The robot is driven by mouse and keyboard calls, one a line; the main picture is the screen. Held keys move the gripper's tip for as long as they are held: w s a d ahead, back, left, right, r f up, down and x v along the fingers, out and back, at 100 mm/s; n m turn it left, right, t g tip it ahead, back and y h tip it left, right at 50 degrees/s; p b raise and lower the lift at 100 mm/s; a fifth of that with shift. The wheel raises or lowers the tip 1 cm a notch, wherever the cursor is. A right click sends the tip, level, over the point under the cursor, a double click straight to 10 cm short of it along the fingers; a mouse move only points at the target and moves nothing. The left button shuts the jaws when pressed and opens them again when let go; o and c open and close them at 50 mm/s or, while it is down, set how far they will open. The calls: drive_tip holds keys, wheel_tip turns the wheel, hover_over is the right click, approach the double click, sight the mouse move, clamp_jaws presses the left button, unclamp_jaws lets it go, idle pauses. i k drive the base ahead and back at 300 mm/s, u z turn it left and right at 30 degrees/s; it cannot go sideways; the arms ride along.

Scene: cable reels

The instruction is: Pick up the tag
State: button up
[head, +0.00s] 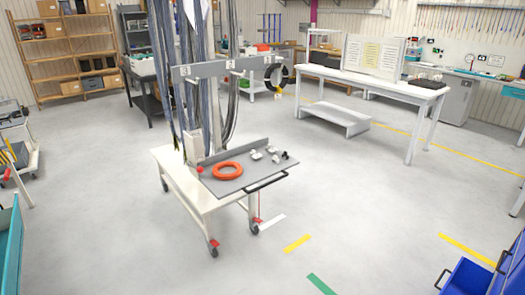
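No tag can be made out for certain. A small pale and yellow patch (277,95) sits at the bottom of a black cable ring (285,78), which hangs at the right end of the grey bar on a wheeled cart (176,165). Small white pieces (257,155) and a dark one lie on the cart's grey tray (222,188), right of an orange ring (228,170). They are too small to tell whether one is a tag. My gripper is not in view.
Bundles of blue and black cable hang from the cart's bar (215,69). A white workbench (376,83) with a low step (336,121) stands at the back right. A blue bin (470,279) is at the lower right. Grey floor around the cart is mostly clear.

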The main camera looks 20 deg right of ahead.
sight(271, 150)
drive_tip(key=i, duration=1)
drive_tip(key=u, duration=0.05)
